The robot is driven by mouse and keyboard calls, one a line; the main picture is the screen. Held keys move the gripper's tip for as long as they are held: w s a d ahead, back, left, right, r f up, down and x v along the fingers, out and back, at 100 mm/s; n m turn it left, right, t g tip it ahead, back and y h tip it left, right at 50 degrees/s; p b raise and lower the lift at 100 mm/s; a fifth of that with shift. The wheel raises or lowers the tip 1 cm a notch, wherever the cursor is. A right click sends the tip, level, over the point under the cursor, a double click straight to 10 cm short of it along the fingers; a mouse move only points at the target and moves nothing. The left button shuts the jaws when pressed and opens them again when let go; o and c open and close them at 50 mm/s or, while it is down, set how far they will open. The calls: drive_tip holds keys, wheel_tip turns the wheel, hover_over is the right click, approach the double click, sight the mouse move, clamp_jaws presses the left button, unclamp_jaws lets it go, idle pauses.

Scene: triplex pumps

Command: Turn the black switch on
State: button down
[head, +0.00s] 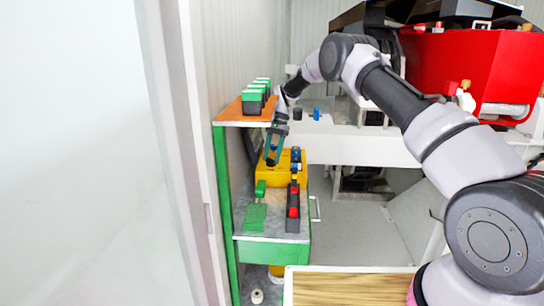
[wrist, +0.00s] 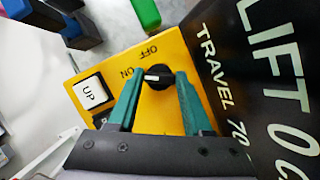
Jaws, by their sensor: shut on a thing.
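The black switch (wrist: 161,77) is a round knob with a white mark on the yellow panel (wrist: 105,62). The words ON and OFF are printed beside it, and the white mark points left, roughly toward ON. My gripper (wrist: 160,78) has its two green fingers on either side of the knob, shut on it. In the head view my gripper (head: 272,158) reaches down to the yellow box (head: 267,175) on the shelf. The switch is too small to make out there.
A white UP button (wrist: 90,93) sits left of the switch. A black LIFT sign (wrist: 260,75) stands close on the right. A green block (wrist: 147,12) lies beyond the panel. An orange shelf (head: 228,112) with green-topped items is close to my arm.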

idle(0.4)
drive_tip(key=shift+c, duration=1.6)
unclamp_jaws()
drive_tip(key=v, duration=1.1)
